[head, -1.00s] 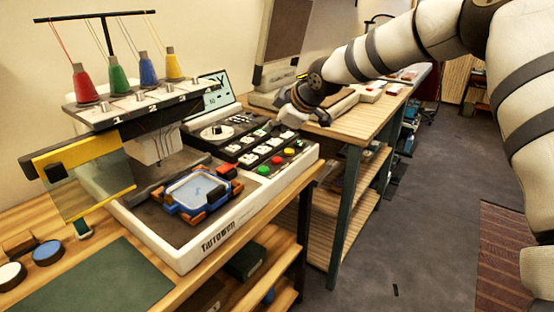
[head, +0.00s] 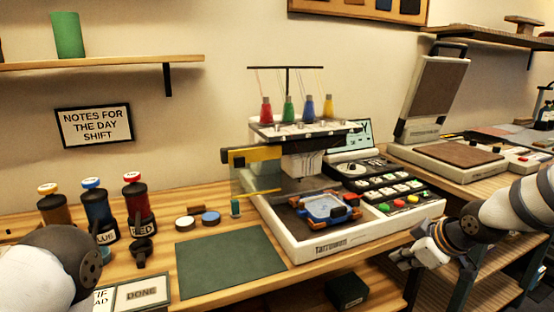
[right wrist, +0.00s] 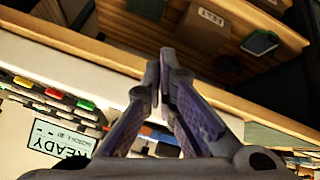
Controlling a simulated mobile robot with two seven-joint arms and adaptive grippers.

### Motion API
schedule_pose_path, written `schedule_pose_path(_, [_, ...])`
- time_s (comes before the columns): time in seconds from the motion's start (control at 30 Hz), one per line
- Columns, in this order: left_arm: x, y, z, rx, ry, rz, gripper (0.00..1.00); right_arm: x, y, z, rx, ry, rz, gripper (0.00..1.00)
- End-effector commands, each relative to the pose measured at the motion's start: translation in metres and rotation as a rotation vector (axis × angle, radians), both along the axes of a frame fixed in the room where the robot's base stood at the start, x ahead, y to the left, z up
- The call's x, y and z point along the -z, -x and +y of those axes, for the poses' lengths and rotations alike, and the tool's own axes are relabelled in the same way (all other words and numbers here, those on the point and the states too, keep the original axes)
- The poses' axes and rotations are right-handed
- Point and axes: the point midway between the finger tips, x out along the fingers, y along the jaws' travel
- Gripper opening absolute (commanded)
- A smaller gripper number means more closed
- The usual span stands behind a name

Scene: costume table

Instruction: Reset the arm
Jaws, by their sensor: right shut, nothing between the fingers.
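My right arm comes in from the right in the head view. Its gripper (head: 402,257) is in front of the table's front edge, just right of the embroidery machine (head: 322,249). In the right wrist view the two fingers of the right gripper (right wrist: 163,72) are together with nothing between them. The machine's buttons and a screen reading READY (right wrist: 60,140) show beside the fingers there. My left arm shows as a rounded white and dark link at the lower left of the head view. Its gripper is out of the picture.
A green mat (head: 230,262) lies left of the machine. Ink bottles (head: 97,210) and a DONE tray (head: 142,293) are further left. A heat press (head: 455,150) stands on the right table. Shelves with boxes (right wrist: 205,25) are below the table edge.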

Motion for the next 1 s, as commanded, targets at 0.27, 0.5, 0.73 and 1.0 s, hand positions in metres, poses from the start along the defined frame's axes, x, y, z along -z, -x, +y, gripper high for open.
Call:
schedule_pose_path(0.27, [0.000, 0.001, 0.000, 0.000, 0.000, 0.002, 0.37, 0.167, 0.178, 0.078, 0.241, -0.191, 0.413, 0.00])
schedule_pose_path(0.5, [0.000, 0.000, 0.000, 0.000, 0.000, 0.001, 0.37, 0.223, 0.384, 0.077, 0.612, -0.123, 0.729, 0.00])
schedule_pose_path(0.73, [0.000, 0.000, 0.000, 0.000, 0.000, 0.001, 0.37, 0.215, 0.463, 0.058, 0.767, -0.019, 0.805, 0.00])
schedule_pose_path(1.0, [0.000, 0.000, 0.000, 0.000, 0.000, 0.001, 0.37, 0.215, 0.464, 0.057, 0.772, -0.018, 0.806, 0.00])
